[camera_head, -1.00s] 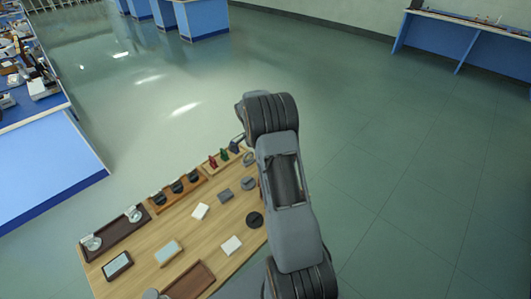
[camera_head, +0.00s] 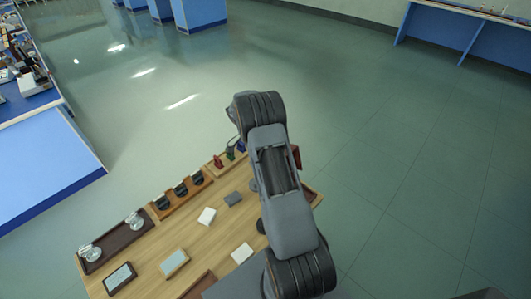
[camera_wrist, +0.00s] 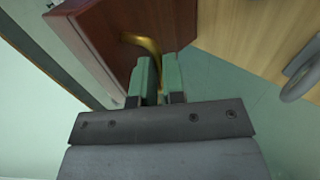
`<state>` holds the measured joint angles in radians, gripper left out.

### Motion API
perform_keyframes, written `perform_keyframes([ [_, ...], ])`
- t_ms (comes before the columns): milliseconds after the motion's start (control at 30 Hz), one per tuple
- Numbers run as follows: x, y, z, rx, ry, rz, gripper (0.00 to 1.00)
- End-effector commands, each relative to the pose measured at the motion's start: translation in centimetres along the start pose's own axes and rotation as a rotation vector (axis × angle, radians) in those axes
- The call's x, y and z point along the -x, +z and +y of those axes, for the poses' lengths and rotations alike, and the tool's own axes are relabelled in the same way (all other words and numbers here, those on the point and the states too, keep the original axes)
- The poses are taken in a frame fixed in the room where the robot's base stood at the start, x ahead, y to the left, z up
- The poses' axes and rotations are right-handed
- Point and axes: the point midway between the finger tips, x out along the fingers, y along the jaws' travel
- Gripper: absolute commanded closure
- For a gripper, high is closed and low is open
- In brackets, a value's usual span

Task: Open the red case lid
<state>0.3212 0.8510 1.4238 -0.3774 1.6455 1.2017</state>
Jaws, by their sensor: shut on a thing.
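The red case lid (camera_wrist: 108,38) is a dark red-brown panel with a curved brass handle (camera_wrist: 146,42) in the wrist view. My gripper (camera_wrist: 158,72) is shut on the brass handle, with its green-grey fingers on either side of it. The panel stands tilted away from the pale wood surface. In the head view a narrow red strip, apparently the lid (camera_head: 297,157), shows just right of my arm. My arm hides the gripper, the handle and most of the case there.
The wooden table (camera_head: 222,208) holds a rack with small coloured pieces (camera_head: 230,156), a rack of dark items (camera_head: 182,190), a dark tray with glassware (camera_head: 117,245) and several small blocks. A grey ring (camera_wrist: 300,80) lies near the gripper. Floor right of the table is clear.

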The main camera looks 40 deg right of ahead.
Motion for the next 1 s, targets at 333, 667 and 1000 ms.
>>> perform_keyframes([
  [333, -0.9, 0.5, -1.0, 0.013, 0.000, -0.008, 1.00],
  [667, -0.9, 0.4, -0.8, 0.008, -0.002, -0.011, 0.64],
  [1000, 0.1, 0.1, -0.7, 0.003, -0.006, -0.009, 0.64],
])
